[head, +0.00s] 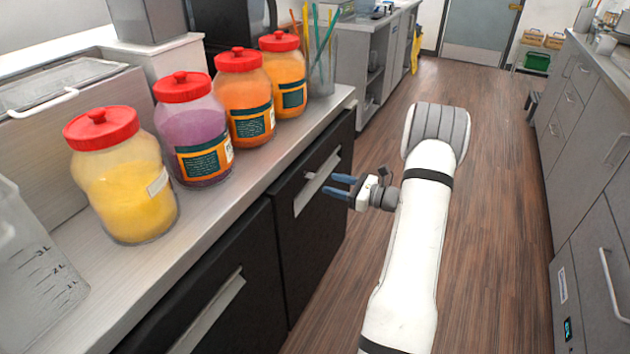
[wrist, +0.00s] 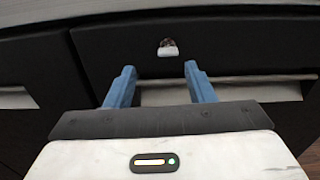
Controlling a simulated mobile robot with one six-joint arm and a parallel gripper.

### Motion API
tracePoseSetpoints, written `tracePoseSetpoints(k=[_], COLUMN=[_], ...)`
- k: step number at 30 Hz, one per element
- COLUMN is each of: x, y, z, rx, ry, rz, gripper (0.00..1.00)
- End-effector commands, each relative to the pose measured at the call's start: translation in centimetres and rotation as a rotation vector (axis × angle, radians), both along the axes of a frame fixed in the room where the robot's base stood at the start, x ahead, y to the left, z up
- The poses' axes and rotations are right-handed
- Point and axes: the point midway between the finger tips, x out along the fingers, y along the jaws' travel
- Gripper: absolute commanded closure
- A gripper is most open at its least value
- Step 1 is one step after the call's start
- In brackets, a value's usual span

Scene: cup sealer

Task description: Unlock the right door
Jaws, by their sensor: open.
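The right door (head: 318,236) is a black cabinet door under the counter, with a long pale recessed handle (head: 317,182). It looks shut. A small pale lock piece with a dark top (wrist: 168,48) sits on its upper part, above the handle; it also shows small in the head view (head: 309,175). I cannot tell which way the lock is turned. My gripper (head: 331,184) is open and empty, its blue fingers pointing at the door. In the wrist view the gripper (wrist: 160,68) has the lock beyond and between its fingertips, seemingly not touching it.
The left door (head: 230,285) has a similar pale handle. Jars with red lids (head: 122,178) and a clear measuring jug (head: 38,285) stand on the counter (head: 262,170) above. The wooden floor (head: 495,220) is open to the right, up to grey cabinets (head: 590,150).

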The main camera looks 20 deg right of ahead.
Motion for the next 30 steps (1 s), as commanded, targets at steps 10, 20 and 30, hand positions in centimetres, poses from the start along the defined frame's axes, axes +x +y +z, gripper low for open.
tracePoseSetpoints(k=[10, 20, 30], x=[3.0, 6.0, 6.2], y=[1.2, 3.5, 3.7], z=[-0.5, -0.6, -0.6], rx=[0.029, 0.028, 0.027], ry=[-0.004, -0.003, -0.003], rz=[-0.031, -0.033, -0.035], gripper=[0.51, 0.51, 0.54])
